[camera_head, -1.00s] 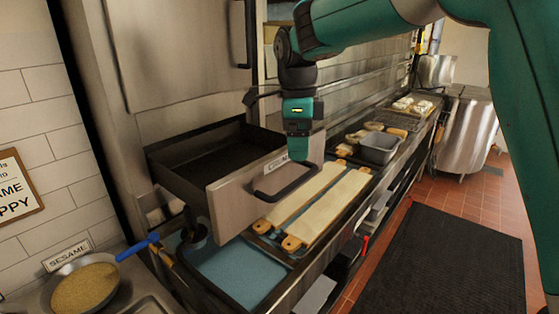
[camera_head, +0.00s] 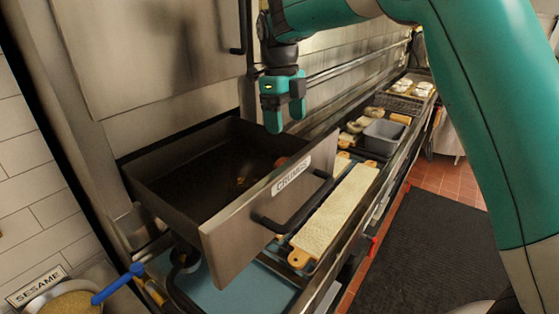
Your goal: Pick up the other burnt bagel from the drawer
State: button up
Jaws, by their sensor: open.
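The metal drawer (camera_head: 236,236) marked "CRUMBS" stands pulled out, with a dark interior. A small orange-brown patch (camera_head: 240,182) shows on its floor, and a reddish-brown thing (camera_head: 281,161) shows near its right inner wall. Either could be a burnt bagel or part of one; they are too dark and small to tell. My gripper (camera_head: 286,117) points down, open and empty, with its teal fingers above the far right part of the drawer, apart from it.
The drawer's handle (camera_head: 290,211) juts out in front. Long boards (camera_head: 335,215), a grey bin (camera_head: 383,138) and pale bagels (camera_head: 355,125) lie along the counter to the right. A sesame pan (camera_head: 68,303) is at lower left.

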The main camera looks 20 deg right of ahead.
jog(key=f, duration=0.2)
jog(key=f+p, duration=0.1)
jog(key=f, duration=0.1)
jog(key=f+p, duration=0.1)
jog(key=f, duration=0.1)
jog(key=shift+s+a, duration=0.1)
jog(key=shift+s, duration=0.2)
jog(key=shift+s+f+p, duration=0.2)
jog(key=shift+f+p, duration=0.55)
jog(key=shift+f, duration=0.55)
jog(key=shift+s+f+p, duration=0.2)
jog(key=shift+f+p, duration=0.5)
jog(key=shift+f, duration=0.6)
jog(key=c, duration=0.5)
